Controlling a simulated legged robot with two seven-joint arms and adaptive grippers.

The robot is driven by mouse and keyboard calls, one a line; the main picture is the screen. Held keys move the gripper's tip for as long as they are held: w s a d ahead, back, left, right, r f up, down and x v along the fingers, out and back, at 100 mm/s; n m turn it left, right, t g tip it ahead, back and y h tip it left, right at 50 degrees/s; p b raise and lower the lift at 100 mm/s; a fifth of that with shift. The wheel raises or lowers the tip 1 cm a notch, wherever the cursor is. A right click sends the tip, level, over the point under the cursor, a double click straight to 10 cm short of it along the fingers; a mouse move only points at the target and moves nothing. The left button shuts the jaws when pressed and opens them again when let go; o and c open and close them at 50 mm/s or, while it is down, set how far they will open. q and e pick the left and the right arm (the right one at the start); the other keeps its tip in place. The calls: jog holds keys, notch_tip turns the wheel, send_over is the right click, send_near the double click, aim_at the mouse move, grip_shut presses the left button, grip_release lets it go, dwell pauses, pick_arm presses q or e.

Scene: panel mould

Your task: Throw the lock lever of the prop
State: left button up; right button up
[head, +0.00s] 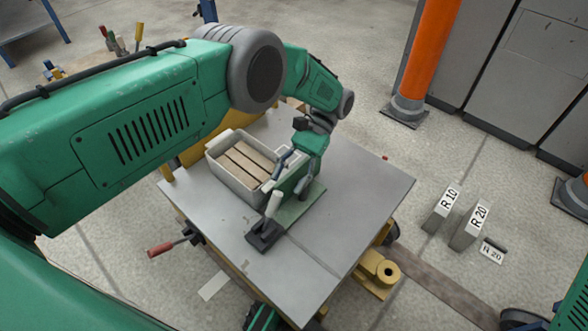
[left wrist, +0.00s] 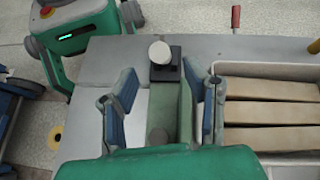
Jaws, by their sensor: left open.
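A lever with a pale rounded grip (head: 273,204) rises from a dark base block (head: 264,236) on the grey table top; I take it for the lock lever. The left wrist view shows its pale knob (left wrist: 160,52) nearly end-on, just beyond my fingertips. A green strip (head: 302,208) lies behind the base. My right gripper is not in view.
A pale crate (head: 231,179) with wooden slats stands close beside my left gripper. A red-handled crank (head: 160,249) sticks out from the table's left edge. The table's right part (head: 362,195) is clear. Blocks marked R 10 (head: 441,209) and R 20 (head: 470,227) stand on the floor.

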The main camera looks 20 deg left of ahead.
pick_arm(q)
jog(key=shift+v, duration=1.45)
jog(key=shift+d, duration=0.1)
